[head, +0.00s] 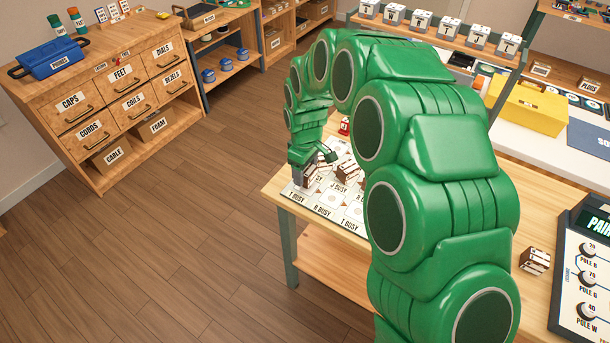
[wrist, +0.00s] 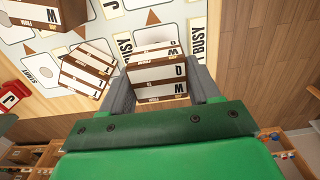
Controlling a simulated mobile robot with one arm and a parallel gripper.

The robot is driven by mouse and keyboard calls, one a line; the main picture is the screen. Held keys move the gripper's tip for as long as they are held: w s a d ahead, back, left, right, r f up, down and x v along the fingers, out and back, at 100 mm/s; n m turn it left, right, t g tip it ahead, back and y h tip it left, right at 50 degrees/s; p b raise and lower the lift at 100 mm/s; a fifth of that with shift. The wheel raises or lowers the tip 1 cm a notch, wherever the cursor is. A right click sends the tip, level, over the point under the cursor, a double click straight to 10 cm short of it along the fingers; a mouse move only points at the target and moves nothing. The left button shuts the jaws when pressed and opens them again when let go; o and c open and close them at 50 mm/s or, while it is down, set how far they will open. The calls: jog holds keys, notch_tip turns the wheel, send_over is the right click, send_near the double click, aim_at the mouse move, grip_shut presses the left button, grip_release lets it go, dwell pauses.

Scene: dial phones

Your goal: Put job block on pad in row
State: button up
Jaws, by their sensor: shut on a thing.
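My gripper (head: 314,158) reaches down over the near left corner of a white board (head: 327,207) with pads and labels such as "J BUSY", "R BUSY" and "T BUSY". In the wrist view my gripper (wrist: 162,80) is shut on a brown-and-white striped job block (wrist: 160,72) lettered D and W. The held block is over or on the board beside a "BUSY" label; I cannot tell if it touches. A second striped block (wrist: 86,70) stands left of it, and a third block (wrist: 50,12) is partly cut off at the top left.
A red J piece (wrist: 12,97) is near the "START" label. Another striped block (head: 534,260) sits on the wooden table at right, near a panel with pole dials (head: 588,275). Floor left of the table is clear.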

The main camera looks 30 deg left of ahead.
jog(key=shift+f, duration=1.15)
jog(key=shift+f, duration=0.2)
jog(key=o, duration=1.1)
jog(key=shift+r, duration=0.2)
